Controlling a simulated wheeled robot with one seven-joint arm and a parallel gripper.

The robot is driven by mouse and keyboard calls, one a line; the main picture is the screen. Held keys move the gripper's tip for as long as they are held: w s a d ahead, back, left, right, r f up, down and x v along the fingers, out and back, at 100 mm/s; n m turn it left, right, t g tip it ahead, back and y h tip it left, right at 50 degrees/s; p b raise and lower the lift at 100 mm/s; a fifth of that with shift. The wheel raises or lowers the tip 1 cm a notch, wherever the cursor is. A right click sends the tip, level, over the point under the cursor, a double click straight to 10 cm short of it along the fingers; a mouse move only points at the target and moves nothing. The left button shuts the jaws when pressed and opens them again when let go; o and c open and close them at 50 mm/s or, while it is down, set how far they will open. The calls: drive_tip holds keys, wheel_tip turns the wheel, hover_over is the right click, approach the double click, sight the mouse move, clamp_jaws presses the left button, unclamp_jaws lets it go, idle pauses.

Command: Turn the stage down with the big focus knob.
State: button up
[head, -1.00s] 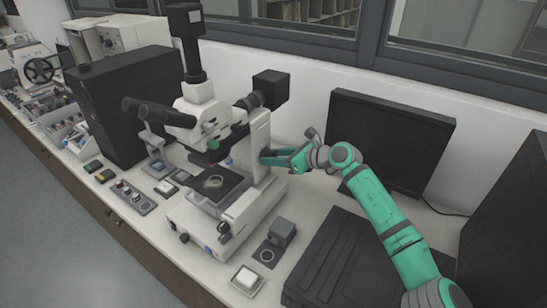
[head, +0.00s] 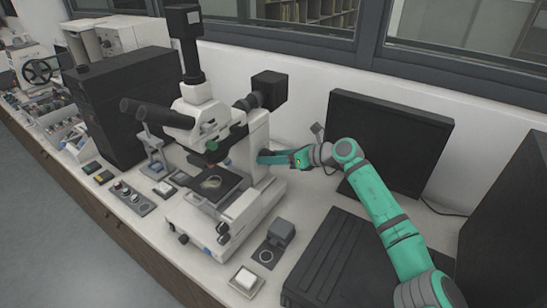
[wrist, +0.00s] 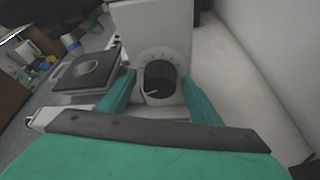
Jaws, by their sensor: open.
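The white microscope (head: 256,135) stands on the bench with its flat dark stage (head: 212,187) in front of the column. In the wrist view the big focus knob (wrist: 160,78) is a dark round knob with a pale mark, on the white column side with tick marks around it. My gripper (wrist: 154,92) is open, with one green finger on each side of the knob. I cannot tell whether the fingers touch it. The stage also shows at the left of the wrist view (wrist: 84,70). In the head view my gripper (head: 268,157) is at the column's right side, and the knob is hidden there.
A black monitor (head: 385,140) stands behind my arm, near the wall. A dark slatted unit (head: 335,265) lies in front of it. A small grey block (head: 281,231) and a white-topped box (head: 246,279) sit by the microscope base. White bench shows right of the column.

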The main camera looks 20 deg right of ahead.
drive_tip(key=v, duration=1)
drive_tip(key=shift+s+d+r, duration=0.15)
drive_tip(key=shift+s+d, duration=0.1)
drive_tip(key=shift+d, duration=0.05)
